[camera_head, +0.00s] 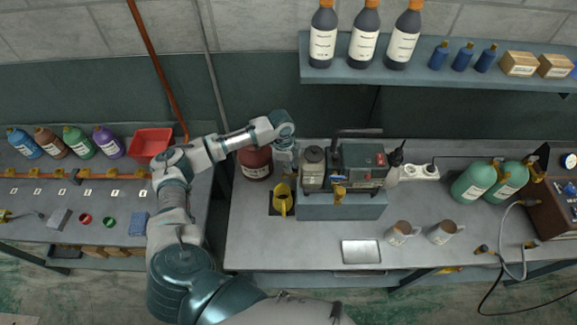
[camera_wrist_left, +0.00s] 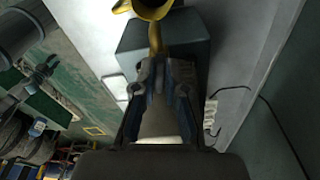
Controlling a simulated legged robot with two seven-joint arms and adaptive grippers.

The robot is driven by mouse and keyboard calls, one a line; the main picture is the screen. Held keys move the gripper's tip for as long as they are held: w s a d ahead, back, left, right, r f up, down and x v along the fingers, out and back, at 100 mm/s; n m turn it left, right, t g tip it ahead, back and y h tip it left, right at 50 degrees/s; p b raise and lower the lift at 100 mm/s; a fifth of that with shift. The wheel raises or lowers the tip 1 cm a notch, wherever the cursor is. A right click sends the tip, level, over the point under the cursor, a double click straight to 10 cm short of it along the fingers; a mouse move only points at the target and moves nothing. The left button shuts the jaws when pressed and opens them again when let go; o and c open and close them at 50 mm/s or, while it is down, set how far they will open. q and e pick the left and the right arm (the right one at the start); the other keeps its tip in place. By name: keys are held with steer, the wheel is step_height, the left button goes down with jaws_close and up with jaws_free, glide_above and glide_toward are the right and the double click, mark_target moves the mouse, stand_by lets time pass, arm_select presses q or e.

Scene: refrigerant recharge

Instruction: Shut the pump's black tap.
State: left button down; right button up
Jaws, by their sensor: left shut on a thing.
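The pump (camera_head: 362,165) is a dark unit with a dark top handle, standing on a blue-grey block (camera_head: 340,207). My left gripper (camera_head: 285,158) reaches in from the left and is at the pump's left side, pointing down. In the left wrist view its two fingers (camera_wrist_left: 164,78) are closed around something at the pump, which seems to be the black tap. The tap itself is hidden by the fingers, so its position cannot be told. My right gripper is not in view.
A dark red canister (camera_head: 255,162) stands close left of the gripper. A power strip (camera_head: 419,171), two mugs (camera_head: 401,232) and a metal tray (camera_head: 361,251) lie to the right and front. A shelf (camera_head: 440,75) with bottles hangs above. The front left of the bench is clear.

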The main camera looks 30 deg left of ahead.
arm_select(q)
steer(key=shift+w+a+r+m, duration=0.15)
steer(key=shift+w+m, duration=0.1)
steer(key=shift+m, duration=0.45)
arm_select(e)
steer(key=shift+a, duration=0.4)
